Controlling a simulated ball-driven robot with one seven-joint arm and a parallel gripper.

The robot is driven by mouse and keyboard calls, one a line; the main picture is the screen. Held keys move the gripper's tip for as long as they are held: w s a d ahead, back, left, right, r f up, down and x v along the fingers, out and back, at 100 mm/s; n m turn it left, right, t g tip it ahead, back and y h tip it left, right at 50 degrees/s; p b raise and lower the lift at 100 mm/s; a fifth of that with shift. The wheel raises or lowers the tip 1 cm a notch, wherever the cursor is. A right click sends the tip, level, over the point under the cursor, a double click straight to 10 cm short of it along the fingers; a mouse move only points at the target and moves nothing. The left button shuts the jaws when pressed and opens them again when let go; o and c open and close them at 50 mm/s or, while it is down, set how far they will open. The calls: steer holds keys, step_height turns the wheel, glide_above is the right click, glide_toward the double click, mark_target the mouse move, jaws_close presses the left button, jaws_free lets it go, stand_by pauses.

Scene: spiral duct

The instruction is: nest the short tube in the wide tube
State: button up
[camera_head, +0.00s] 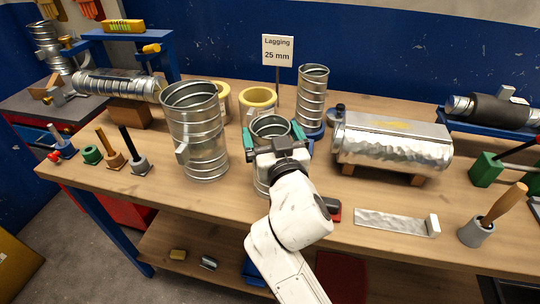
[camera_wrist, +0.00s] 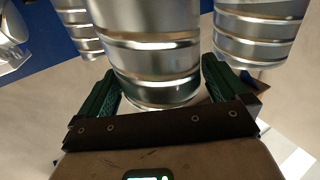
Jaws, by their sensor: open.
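The wide tube (camera_head: 195,135), a ribbed metal duct with a small box on its side, stands upright and open-topped on the bench, left of my gripper. The short tube (camera_head: 270,127), narrower and lower, stands upright behind my wrist, which hides much of its front. My gripper (camera_head: 273,137) is open, its teal fingers on either side of the short tube. In the wrist view the short tube (camera_wrist: 150,55) stands between the fingers of my gripper (camera_wrist: 158,78), close to both; contact cannot be told. The wide tube (camera_wrist: 262,32) seems to be the one at the right there.
A tall narrow tube (camera_head: 312,95) stands behind right, near the "Lagging 25 mm" sign (camera_head: 278,50). A foil-clad cylinder (camera_head: 390,148) lies at right. Handled tools (camera_head: 133,150) stand left of the wide tube.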

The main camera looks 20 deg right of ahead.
steer(key=shift+w+d, duration=0.2)
steer(key=shift+w, duration=1)
steer(key=shift+c, duration=0.5)
steer(key=c, duration=1)
steer(key=shift+c, duration=0.7)
steer(key=shift+r, duration=0.15)
